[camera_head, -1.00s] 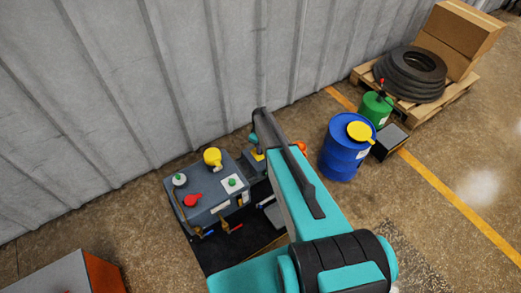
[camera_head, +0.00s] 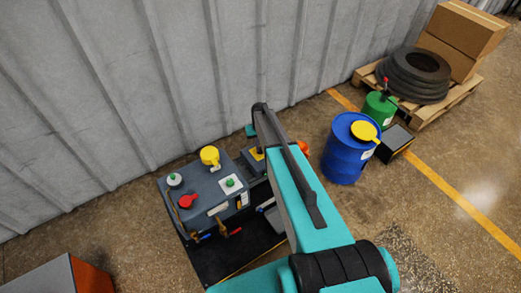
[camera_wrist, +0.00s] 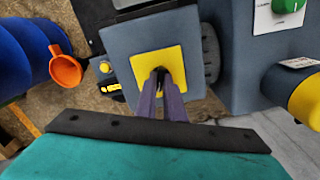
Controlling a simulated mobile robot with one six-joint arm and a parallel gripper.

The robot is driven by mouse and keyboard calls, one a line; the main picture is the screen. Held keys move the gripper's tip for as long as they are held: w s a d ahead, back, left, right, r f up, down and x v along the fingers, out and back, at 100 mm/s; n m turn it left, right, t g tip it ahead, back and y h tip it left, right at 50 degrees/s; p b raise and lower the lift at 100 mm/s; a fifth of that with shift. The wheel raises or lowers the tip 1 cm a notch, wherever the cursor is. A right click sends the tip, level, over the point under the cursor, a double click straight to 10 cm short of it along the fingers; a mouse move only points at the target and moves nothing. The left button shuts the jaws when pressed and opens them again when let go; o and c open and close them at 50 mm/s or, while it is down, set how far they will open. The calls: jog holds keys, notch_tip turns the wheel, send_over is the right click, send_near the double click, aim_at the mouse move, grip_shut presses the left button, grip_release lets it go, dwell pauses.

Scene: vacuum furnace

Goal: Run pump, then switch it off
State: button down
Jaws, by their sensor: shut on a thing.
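The grey pump unit (camera_head: 205,217) stands by the wall, left of my arm. A dark knob or switch on a yellow square plate (camera_wrist: 171,54) sits at the middle of the wrist view. My gripper (camera_wrist: 160,78) is shut on this dark piece; the fingers cover most of it, so its position cannot be read. The plate shows partly in the head view (camera_head: 257,153), where my arm hides the gripper.
A grey and orange box (camera_head: 60,277) is at bottom left. Floor at right is clear.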

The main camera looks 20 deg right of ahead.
jog(key=shift+m+b, duration=0.45)
jog(key=shift+m, duration=0.45)
jog(key=shift+w, duration=0.1)
jog(key=c, duration=1.9)
grip_release()
jog(key=shift+o, duration=0.2)
jog(key=shift+r, duration=0.15)
notch_tip(320, 180, up, 14)
jog(key=b, duration=0.2)
jog(key=shift+f, duration=0.2)
